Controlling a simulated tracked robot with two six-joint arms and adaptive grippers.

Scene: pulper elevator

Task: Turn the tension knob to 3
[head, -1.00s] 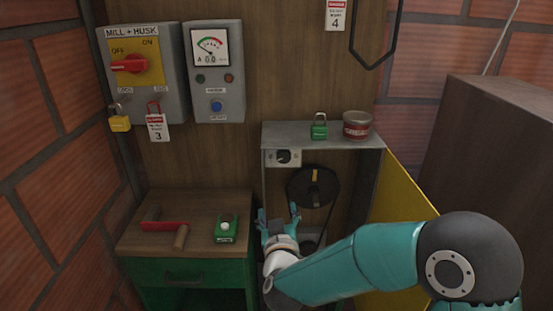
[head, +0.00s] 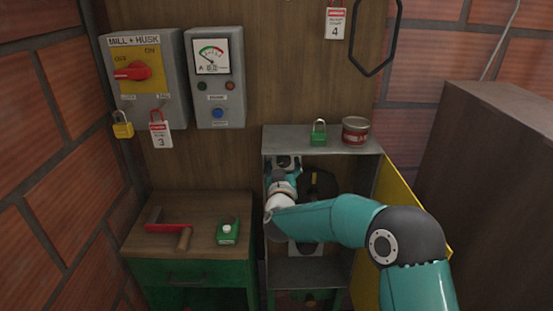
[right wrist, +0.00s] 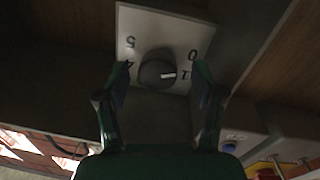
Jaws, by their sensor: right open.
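The tension knob (right wrist: 155,70) is a dark round knob on a pale plate (right wrist: 130,25) with printed numbers. Its white mark points toward the 1; a 0 and a 5 also show, and a number by the left finger is partly covered. My right gripper (right wrist: 161,78) is open, one finger on each side of the knob, with gaps showing between fingers and knob. My left gripper is not in view.
A green padlock (head: 318,134) and a red tin (head: 355,131) stand on the cabinet top. The yellow door (head: 398,200) is open at right. A dark pulley (head: 322,184) sits inside, partly behind my arm.

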